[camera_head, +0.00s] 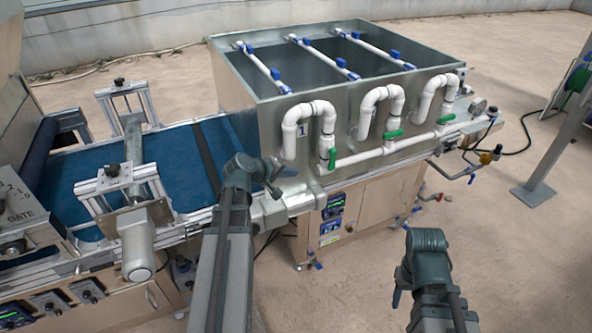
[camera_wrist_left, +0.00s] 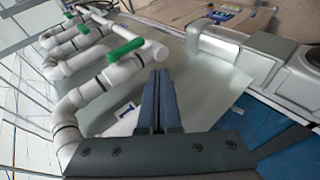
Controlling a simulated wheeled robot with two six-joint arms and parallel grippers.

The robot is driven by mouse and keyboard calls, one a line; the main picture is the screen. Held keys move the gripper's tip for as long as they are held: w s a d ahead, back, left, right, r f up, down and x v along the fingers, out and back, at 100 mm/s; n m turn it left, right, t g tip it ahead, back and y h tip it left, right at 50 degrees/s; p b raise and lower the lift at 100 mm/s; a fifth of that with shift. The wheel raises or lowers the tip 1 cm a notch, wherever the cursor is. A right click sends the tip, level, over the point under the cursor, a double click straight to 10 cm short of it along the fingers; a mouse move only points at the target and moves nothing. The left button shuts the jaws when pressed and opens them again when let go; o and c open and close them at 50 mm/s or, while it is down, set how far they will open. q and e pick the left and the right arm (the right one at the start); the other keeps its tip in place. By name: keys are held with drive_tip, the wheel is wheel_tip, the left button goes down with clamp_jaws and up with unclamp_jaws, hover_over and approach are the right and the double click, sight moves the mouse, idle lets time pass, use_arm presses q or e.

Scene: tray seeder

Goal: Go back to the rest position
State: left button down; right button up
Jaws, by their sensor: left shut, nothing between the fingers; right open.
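My left gripper (camera_head: 276,186) is at the near left corner of the grey metal tank (camera_head: 300,180), in front of the pipes. In the left wrist view its two dark blue fingers (camera_wrist_left: 160,98) are together with nothing between them. The tank's side panel (camera_wrist_left: 205,85) lies beyond them, with a blue "1" label (camera_wrist_left: 126,109) beside them. I cannot tell whether the fingers touch the panel. My right gripper (camera_head: 397,297) hangs by the bent right arm at the lower right, over open floor. Only a small part of it shows; it is open and apart from the machine.
White pipes (camera_head: 360,157) with green valve handles (camera_head: 393,134) stick out along the tank's front. A blue conveyor belt (camera_head: 180,165) with metal frames runs at left. A grey post (camera_head: 548,155) stands at far right. The floor (camera_head: 500,250) at lower right is clear.

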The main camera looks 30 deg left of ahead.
use_arm(q)
drive_tip(key=s+d+f+m+g, duration=0.2)
drive_tip(key=d+m, duration=0.1)
drive_tip(key=d, duration=0.4)
drive_tip(key=s+d+f+m+g, duration=0.2)
drive_tip(key=d+f, duration=0.1)
drive_tip(key=d, duration=0.4)
drive_tip(key=s+d+f+m+g, duration=0.2)
drive_tip(key=s+d+m+g, duration=0.1)
drive_tip(key=d, duration=0.4)
drive_tip(key=s+d+f+m+g+y, duration=0.2)
drive_tip(key=s+d+m+g+y, duration=0.2)
drive_tip(key=s+d+m, duration=0.3)
drive_tip(key=s+d, duration=0.2)
drive_tip(key=s, duration=0.3)
drive_tip(key=shift+s+y, duration=0.3)
drive_tip(key=shift+d+f, duration=0.1)
